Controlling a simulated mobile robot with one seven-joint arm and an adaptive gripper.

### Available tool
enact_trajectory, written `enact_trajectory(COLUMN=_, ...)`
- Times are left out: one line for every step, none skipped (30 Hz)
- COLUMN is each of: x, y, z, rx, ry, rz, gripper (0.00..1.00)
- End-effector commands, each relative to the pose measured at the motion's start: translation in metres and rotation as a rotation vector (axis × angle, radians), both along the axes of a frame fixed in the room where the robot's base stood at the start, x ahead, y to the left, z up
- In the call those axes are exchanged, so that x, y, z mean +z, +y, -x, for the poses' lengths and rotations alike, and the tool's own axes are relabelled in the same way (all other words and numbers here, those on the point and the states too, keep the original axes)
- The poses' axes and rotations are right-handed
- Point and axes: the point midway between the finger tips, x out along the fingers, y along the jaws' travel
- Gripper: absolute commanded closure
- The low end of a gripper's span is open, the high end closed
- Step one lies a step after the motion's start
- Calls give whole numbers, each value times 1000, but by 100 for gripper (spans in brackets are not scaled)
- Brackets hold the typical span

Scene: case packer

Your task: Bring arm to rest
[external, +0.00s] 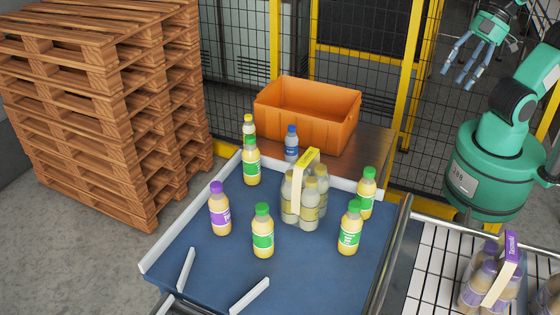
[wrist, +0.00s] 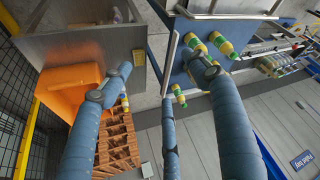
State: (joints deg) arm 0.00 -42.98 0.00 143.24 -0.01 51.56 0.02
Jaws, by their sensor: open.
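My gripper (external: 462,68) is at the upper right of the external view, raised high above the floor and well apart from the bottles. Its fingers are spread and hold nothing. In the wrist view the blue-grey fingers (wrist: 165,115) reach across the picture with gaps between them. My green arm runs down the right side of the external view, its elbow bent.
A blue table (external: 190,262) carries several bottles and a yellow-handled bottle pack (external: 305,190). An orange crate (external: 305,118) stands behind it. A purple-labelled pack (external: 485,280) sits on the white conveyor (external: 430,270). Pallets (external: 110,100) are stacked left; a yellow-framed fence (external: 345,52) stands behind.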

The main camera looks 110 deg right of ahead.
Motion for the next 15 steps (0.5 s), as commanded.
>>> enact_trajectory(x=-13, y=0, z=0, rx=0, ry=0, rz=0, gripper=39)
enact_trajectory(x=-17, y=0, z=0, rx=0, ry=0, rz=0, gripper=39)
enact_trajectory(x=-24, y=0, z=0, rx=0, ry=0, rz=0, gripper=39)
enact_trajectory(x=-29, y=0, z=0, rx=0, ry=0, rz=0, gripper=39)
enact_trajectory(x=-35, y=0, z=0, rx=0, ry=1, rz=0, gripper=39)
enact_trajectory(x=-42, y=0, z=0, rx=0, ry=1, rz=0, gripper=39)
enact_trajectory(x=-48, y=0, z=0, rx=0, ry=1, rz=0, gripper=39)
enact_trajectory(x=-53, y=0, z=0, rx=0, ry=1, rz=0, gripper=39)
enact_trajectory(x=-61, y=0, z=0, rx=0, ry=1, rz=0, gripper=39)
enact_trajectory(x=-66, y=0, z=0, rx=0, ry=0, rz=0, gripper=39)
enact_trajectory(x=-72, y=0, z=0, rx=0, ry=0, rz=0, gripper=39)
enact_trajectory(x=-79, y=0, z=0, rx=0, ry=0, rz=0, gripper=39)
enact_trajectory(x=-84, y=0, z=0, rx=0, ry=0, rz=0, gripper=39)
enact_trajectory(x=-90, y=0, z=0, rx=0, ry=0, rz=0, gripper=39)
enact_trajectory(x=-97, y=0, z=0, rx=0, ry=0, rz=0, gripper=39)
